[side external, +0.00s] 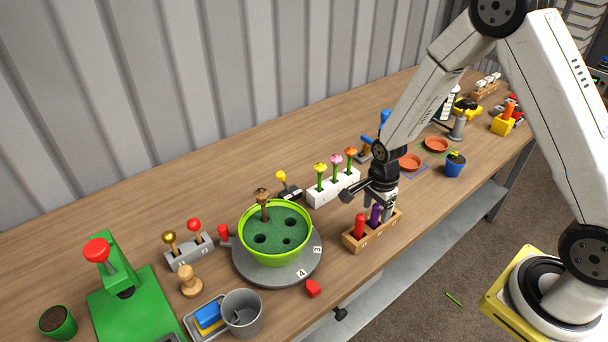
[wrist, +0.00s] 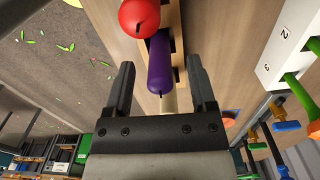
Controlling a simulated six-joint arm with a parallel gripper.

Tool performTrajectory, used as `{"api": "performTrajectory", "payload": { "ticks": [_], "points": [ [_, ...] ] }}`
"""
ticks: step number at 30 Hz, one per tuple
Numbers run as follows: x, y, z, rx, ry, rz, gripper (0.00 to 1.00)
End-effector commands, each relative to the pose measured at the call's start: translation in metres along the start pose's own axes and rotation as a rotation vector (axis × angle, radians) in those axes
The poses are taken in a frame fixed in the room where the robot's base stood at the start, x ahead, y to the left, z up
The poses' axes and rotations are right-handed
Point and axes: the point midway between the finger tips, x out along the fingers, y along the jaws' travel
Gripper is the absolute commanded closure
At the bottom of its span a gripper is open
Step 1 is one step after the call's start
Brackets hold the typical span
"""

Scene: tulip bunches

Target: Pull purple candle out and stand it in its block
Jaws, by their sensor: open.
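The wooden block (side external: 377,237) stands near the front edge of the table, with a red candle (side external: 360,226) and the purple candle (side external: 376,214) upright at it. My gripper (side external: 387,207) is just above the block and partly hides its right end. In the wrist view my gripper (wrist: 160,63) is open, with one finger on each side of the purple candle (wrist: 159,60) and a visible gap to both. The red candle (wrist: 139,16) is beyond the fingertips. A cream piece (wrist: 168,102) shows between the fingers, nearer the palm.
A green pot (side external: 275,257) with a brown-topped peg stands on a grey turntable (side external: 248,274) to the left. A white block (side external: 335,190) with several flowers is behind the wooden block. A small red piece (side external: 313,288) lies in front of the turntable. A blue pot (side external: 455,165) stands right.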

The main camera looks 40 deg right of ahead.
Motion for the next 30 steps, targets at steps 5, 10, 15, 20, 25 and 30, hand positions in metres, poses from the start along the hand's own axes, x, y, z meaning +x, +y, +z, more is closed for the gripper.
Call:
{"api": "performTrajectory", "payload": {
  "ticks": [5,10,15,20,25,30],
  "points": [
    [-0.019,-0.001,0.000,0.000,0.000,-0.004,0.28],
    [-0.038,0.000,0.000,0.000,0.000,-0.004,0.28],
    [-0.054,0.000,0.000,0.000,0.000,-0.003,0.28],
    [-0.062,0.000,0.000,0.000,0.000,-0.002,0.28],
    [-0.064,0.000,0.000,0.000,0.000,0.000,0.28],
    [-0.064,0.000,0.000,0.000,0.000,0.000,0.28]
  ]
}}
